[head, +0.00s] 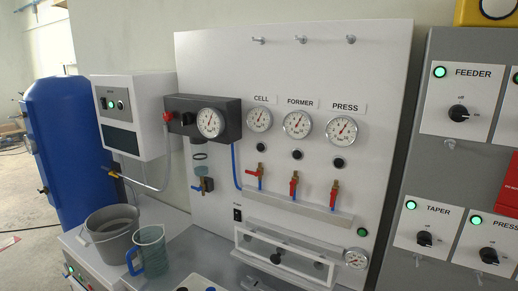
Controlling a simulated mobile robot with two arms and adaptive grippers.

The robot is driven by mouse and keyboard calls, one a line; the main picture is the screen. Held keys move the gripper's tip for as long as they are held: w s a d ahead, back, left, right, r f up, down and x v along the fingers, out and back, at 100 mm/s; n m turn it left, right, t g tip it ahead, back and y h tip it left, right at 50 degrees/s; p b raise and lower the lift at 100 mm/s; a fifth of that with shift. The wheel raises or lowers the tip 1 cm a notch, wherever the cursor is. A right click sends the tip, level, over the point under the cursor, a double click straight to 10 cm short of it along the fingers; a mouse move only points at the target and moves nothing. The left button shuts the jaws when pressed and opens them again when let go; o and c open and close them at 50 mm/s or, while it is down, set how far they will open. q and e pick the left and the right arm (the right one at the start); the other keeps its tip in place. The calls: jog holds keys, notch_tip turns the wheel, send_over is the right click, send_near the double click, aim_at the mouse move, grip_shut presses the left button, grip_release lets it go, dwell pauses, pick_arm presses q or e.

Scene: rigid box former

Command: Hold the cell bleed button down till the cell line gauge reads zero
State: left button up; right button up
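The cell line gauge (259,119) is a round white dial under the CELL label (261,99) on the light upright panel. The cell bleed button (260,147) is a small black round button just below this gauge. Nothing touches the button. A red-handled valve (260,172) sits below it. Neither of my grippers is in the head view.
The former gauge (297,125) and press gauge (341,130) have similar black buttons below them. A ledge (300,208) runs under the red valves. A bucket (112,234) and clear jug (150,250) stand lower left. Switch boxes (462,104) stand at right. Space before the gauges is clear.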

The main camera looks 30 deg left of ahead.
dwell(0.4)
pick_arm(q)
grip_shut()
jog(key=shift+a, duration=0.15)
dwell(1.0)
